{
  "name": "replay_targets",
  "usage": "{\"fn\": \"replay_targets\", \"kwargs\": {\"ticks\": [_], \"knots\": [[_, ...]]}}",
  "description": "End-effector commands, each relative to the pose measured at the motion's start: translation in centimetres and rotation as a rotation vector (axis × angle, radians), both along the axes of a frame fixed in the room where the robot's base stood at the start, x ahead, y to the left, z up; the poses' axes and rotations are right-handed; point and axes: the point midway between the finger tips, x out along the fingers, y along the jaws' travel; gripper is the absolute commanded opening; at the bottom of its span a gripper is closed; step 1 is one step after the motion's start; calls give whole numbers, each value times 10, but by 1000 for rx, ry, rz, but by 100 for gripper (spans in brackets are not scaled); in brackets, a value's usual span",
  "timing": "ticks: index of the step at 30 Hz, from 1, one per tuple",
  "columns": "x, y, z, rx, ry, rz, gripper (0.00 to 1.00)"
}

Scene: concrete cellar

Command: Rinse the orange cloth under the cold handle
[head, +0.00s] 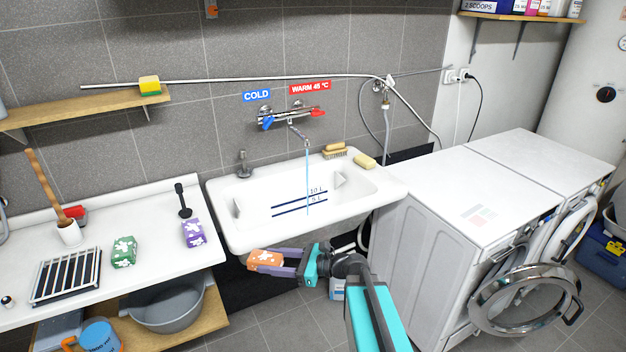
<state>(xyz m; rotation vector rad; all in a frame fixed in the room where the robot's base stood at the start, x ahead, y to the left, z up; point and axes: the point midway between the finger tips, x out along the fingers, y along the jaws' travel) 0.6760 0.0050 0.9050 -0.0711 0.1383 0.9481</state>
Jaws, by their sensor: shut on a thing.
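The orange cloth (265,257), folded with a white pattern, is between the fingers of my gripper (268,262). My gripper is shut on it, in front of and below the near edge of the white sink (232,243), outside the basin. The blue cold handle (267,123) is on the left of the wall tap (290,117), under a blue COLD sign (256,96). The red warm handle (318,113) is on the right under a red WARM sign (310,87). A thin bluish stream of water (308,175) falls from the spout into the basin.
A brush (335,151) and a yellow soap bar (364,161) sit on the sink's rim. A washing machine (425,215) with its door open stands right.

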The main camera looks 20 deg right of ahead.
Motion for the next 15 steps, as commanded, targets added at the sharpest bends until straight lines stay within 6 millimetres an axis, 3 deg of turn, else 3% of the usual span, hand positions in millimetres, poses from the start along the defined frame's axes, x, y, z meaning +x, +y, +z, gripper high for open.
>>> {"fn": "replay_targets", "kwargs": {"ticks": [15], "knots": [[-6,-9,0,0,0,0,25]]}}
